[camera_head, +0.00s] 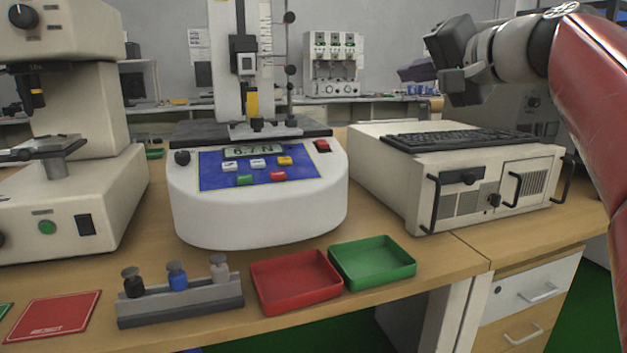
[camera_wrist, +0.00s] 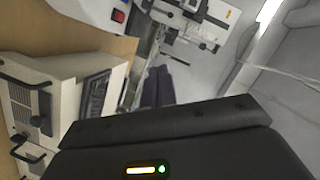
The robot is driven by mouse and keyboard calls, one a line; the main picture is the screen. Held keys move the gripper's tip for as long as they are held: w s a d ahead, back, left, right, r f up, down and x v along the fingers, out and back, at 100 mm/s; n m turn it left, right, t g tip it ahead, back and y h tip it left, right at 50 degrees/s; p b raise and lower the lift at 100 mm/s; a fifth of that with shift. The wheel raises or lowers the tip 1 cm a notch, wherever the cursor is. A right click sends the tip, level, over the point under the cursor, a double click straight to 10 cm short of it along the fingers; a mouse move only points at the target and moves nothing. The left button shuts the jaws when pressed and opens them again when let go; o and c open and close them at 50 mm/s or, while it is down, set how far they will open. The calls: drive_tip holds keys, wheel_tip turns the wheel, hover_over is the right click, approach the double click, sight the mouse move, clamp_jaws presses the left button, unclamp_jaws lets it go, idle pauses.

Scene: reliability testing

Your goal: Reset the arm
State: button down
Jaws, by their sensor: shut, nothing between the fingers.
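My arm (camera_head: 590,110) reaches in from the right in the head view, red with a grey wrist. My gripper (camera_head: 452,72) is a dark block at its end, held in the air above the beige box with the keyboard. It is shut and empty, and touches nothing. In the wrist view the dark gripper housing with a small lit indicator fills the bottom, and the fingertips are hard to make out.
A force tester (camera_head: 258,195) reads about 6.7 N. A beige instrument (camera_head: 465,185) carries a keyboard (camera_head: 450,138). In front are a red tray (camera_head: 296,283), a green tray (camera_head: 373,262), a rack with weights (camera_head: 182,305) and a red mat (camera_head: 55,315). A microscope (camera_head: 70,190) stands left.

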drive_tip(key=s+f+n+g+h, duration=0.1)
drive_tip(key=s+f+g+h, duration=0.1)
drive_tip(key=s+f, duration=0.6)
drive_tip(key=s+f+n+g+h, duration=0.2)
drive_tip(key=s+f, duration=0.6)
drive_tip(key=f, duration=1.1)
drive_tip(key=s+f+n+g+h, duration=0.2)
drive_tip(key=s+f+g+h, duration=0.2)
drive_tip(key=s+f, duration=0.4)
wheel_tip(320, 180, down, 6)
drive_tip(key=shift+a+f, duration=0.2)
drive_tip(key=shift+a, duration=0.1)
